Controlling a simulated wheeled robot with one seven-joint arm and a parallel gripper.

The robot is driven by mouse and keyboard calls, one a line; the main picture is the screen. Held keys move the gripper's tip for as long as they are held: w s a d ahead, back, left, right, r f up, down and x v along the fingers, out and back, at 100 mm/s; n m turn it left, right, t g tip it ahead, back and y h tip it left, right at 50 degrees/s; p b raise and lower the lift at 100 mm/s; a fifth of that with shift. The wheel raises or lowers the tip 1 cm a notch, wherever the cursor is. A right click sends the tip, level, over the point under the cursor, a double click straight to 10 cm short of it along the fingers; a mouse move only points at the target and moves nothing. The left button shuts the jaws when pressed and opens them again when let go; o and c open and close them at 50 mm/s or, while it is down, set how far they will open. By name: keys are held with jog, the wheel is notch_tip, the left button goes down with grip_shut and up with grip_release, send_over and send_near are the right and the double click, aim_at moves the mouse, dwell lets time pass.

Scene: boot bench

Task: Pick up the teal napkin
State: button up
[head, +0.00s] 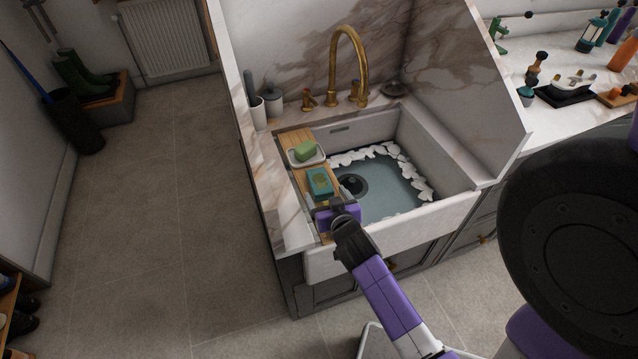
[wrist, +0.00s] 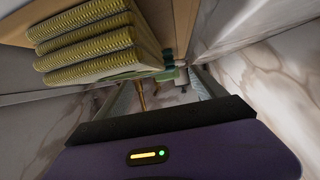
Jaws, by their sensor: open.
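The teal napkin (head: 320,182) appears as a folded teal block with a yellowish-green patch on top. It lies on the wooden board across the left side of the sink. In the wrist view, a thick layered stack with yellowish ribbed edges (wrist: 95,45) fills the upper left; it looks like the same folded thing seen close up, though its teal top does not show. My gripper (head: 328,204) is open, low over the board at the napkin's near side. Its fingers (wrist: 165,92) show in the wrist view with nothing visible between them. Whether they touch the napkin is unclear.
A green soap bar (head: 306,150) sits in a white dish (head: 291,156) just behind the napkin. The sink basin (head: 385,190) with water and white foam is to the right. A brass tap (head: 347,50) stands behind. The marble side panel (head: 270,180) bounds the left.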

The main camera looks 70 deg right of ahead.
aim_at(322, 187)
jog(key=shift+p+x, duration=0.4)
jog(key=shift+x, duration=1.55)
jog(key=shift+s+d, duration=0.1)
jog(key=shift+c, duration=0.2)
jog(key=c, duration=1.4)
